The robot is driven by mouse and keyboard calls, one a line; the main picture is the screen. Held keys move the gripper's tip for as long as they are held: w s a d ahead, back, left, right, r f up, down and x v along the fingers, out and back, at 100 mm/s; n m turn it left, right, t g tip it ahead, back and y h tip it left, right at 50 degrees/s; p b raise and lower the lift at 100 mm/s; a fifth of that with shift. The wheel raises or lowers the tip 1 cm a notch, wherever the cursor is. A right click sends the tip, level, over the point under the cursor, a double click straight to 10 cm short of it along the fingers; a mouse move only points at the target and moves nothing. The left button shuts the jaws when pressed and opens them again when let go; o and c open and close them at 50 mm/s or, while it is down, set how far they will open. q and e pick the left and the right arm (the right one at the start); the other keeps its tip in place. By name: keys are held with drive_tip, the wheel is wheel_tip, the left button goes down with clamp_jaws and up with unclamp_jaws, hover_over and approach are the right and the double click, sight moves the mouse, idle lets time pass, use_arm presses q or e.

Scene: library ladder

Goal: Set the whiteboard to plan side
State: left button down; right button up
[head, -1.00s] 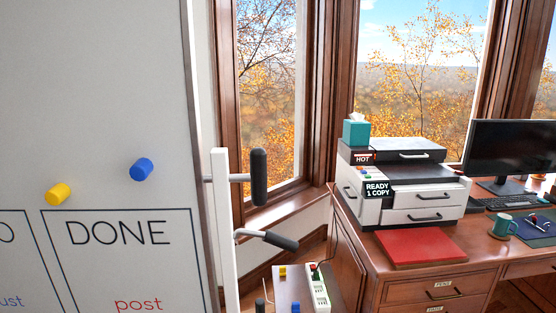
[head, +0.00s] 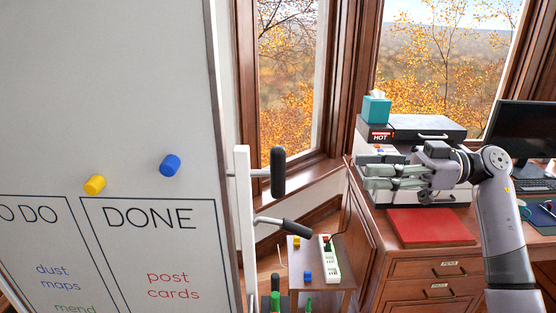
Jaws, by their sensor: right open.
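The whiteboard (head: 130,110) fills the left of the view, with "TO DO" and "DONE" boxes facing me. The boxes list "dust maps", "mend" and "post cards". A yellow magnet (head: 95,184) and a blue magnet (head: 170,165) sit on it. A white upright post (head: 243,220) stands at its right edge, with a black vertical grip (head: 278,172) and a dark-gripped lever (head: 285,226) below. My right gripper (head: 366,177) is open and empty, in front of the printer and to the right of the black grip. My left gripper is out of view.
A wooden desk (head: 395,272) at right carries a printer (head: 440,125), a red folder (head: 430,227), a tissue box (head: 376,108) and a monitor (head: 523,130). A small low table (head: 345,270) holds a power strip (head: 329,260) and small blocks.

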sight(278, 168)
drive_tip(key=a+p, duration=0.5)
drive_tip(key=a, duration=1.1)
drive_tip(key=shift+a, duration=0.65)
clamp_jaws()
